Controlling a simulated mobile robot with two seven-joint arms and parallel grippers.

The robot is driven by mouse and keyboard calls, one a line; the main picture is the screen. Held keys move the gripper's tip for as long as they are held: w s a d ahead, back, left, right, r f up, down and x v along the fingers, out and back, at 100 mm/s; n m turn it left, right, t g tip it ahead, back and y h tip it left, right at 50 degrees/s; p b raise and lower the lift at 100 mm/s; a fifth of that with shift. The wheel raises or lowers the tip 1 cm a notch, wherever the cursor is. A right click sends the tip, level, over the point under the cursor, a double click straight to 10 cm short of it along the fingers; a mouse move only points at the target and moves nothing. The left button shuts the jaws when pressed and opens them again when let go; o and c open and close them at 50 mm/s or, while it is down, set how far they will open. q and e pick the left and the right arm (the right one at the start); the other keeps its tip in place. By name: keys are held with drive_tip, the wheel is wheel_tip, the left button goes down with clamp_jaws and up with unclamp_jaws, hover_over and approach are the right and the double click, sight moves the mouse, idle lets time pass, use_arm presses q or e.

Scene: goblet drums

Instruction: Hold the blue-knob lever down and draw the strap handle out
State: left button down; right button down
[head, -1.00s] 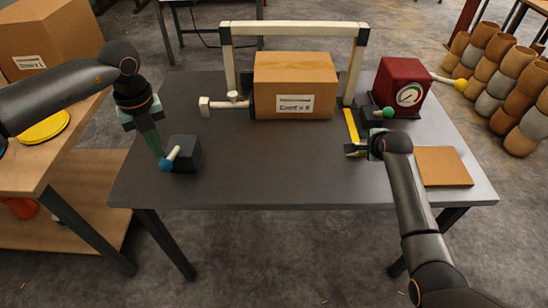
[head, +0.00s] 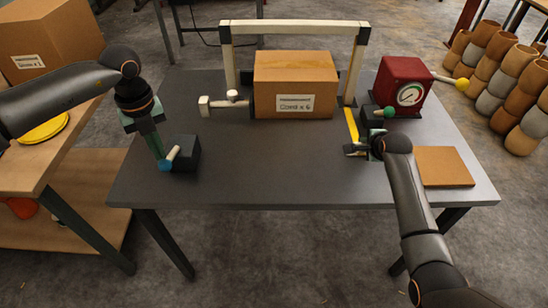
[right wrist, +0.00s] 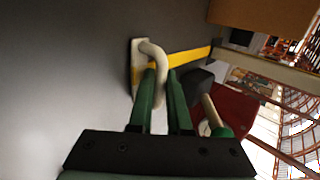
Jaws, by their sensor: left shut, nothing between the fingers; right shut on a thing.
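The blue-knob lever (head: 172,154) is a short pale rod with a blue knob (head: 165,165), on the left side of a dark block (head: 187,151) at the table's left front. My left gripper (head: 160,155) is shut and empty, pointing down with its tips at the knob; whether they touch it I cannot tell. The yellow strap (head: 351,123) runs toward my right gripper (head: 364,149). In the right wrist view the pale, bent strap handle (right wrist: 150,50) sits between the green fingers, which are shut on it. The fingers partly hide it.
A cardboard box (head: 295,78) stands under a white frame (head: 293,27) at the back. A red gauge box (head: 403,80) with yellow-knob and green-knob levers is at right. A brown board (head: 443,167) lies front right. The table's middle front is clear.

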sight(163, 162)
use_arm(q)
drive_tip(key=shift+f, duration=2.2)
use_arm(e)
drive_tip(key=shift+d, duration=0.15)
drive_tip(key=shift+s, duration=0.1)
